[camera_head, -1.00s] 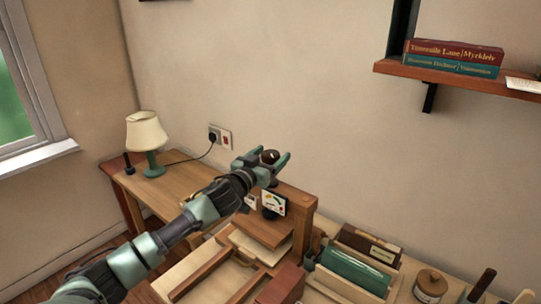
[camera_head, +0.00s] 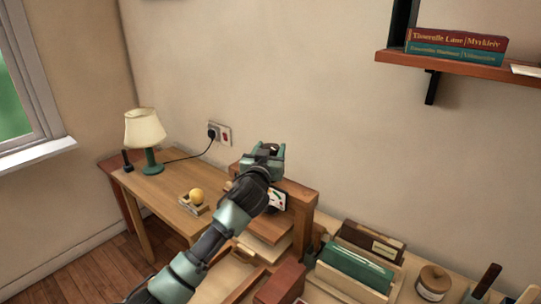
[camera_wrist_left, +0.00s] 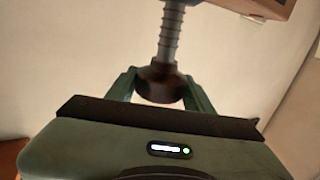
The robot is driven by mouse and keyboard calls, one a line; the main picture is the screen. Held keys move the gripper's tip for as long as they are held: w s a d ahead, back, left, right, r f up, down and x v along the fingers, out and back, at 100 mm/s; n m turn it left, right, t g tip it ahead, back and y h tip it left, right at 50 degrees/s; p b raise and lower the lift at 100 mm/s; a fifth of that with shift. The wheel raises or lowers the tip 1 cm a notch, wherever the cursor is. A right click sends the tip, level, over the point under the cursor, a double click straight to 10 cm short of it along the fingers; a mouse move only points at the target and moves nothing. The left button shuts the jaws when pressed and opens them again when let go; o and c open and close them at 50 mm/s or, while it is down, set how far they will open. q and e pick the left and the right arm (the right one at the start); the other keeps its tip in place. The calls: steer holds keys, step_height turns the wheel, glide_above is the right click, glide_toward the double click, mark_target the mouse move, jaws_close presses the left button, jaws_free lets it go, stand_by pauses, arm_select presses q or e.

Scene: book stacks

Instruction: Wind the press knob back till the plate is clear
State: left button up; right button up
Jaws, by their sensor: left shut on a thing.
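The wooden press (camera_head: 300,203) stands on the bench, with a board (camera_head: 268,229) low inside its frame. My left gripper (camera_head: 267,150) is above the top beam of the press. It is shut on the dark round press knob (camera_wrist_left: 160,84), which sits between the two green fingers in the left wrist view. A threaded metal screw (camera_wrist_left: 169,38) runs from the knob toward the wooden beam (camera_wrist_left: 262,6). My forearm hides part of the press, and I cannot tell the gap between plate and board. My right gripper is not in view.
A small card with a dial (camera_head: 277,200) is on the press front. A book crate (camera_head: 352,286) and a jar (camera_head: 432,283) are to the right.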

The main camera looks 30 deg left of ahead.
arm_select(q)
steer(key=shift+f+n+g+y+b, duration=0.15)
steer(key=shift+n+g+y+b, duration=0.85)
steer(key=shift+n+y+b, duration=0.7)
steer(key=shift+m, duration=0.3)
steer(key=o, duration=1.4)
steer(key=shift+c, duration=0.2)
steer(key=shift+s, duration=0.1)
steer(key=b+v, duration=0.1)
steer(key=v, duration=0.6)
steer(key=shift+s+d, duration=0.2)
steer(key=shift+d, duration=0.1)
